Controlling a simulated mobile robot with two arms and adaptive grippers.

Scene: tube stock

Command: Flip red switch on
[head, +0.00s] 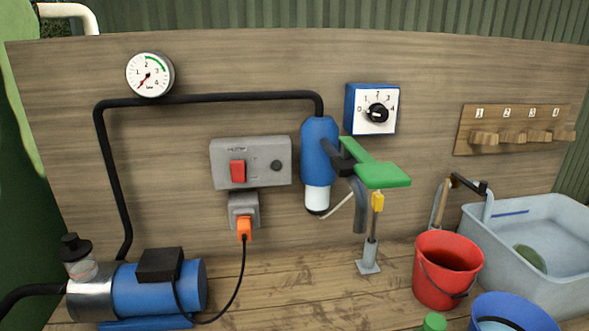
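The red switch (238,171) is a rocker on the left part of a grey control box (222,154) fixed to the wooden back panel. A round dark knob (276,166) sits on the right part of the same box. I cannot tell from this view whether the rocker is in its on or off position. Nothing covers the switch. Neither of my grippers is in view.
A grey socket (236,204) with an orange plug (244,229) is below the box. A blue pump (185,288) stands lower left. A blue filter (318,140) and green lever (380,174) are right of the box. A red bucket (432,285) and basin (560,285) stand right.

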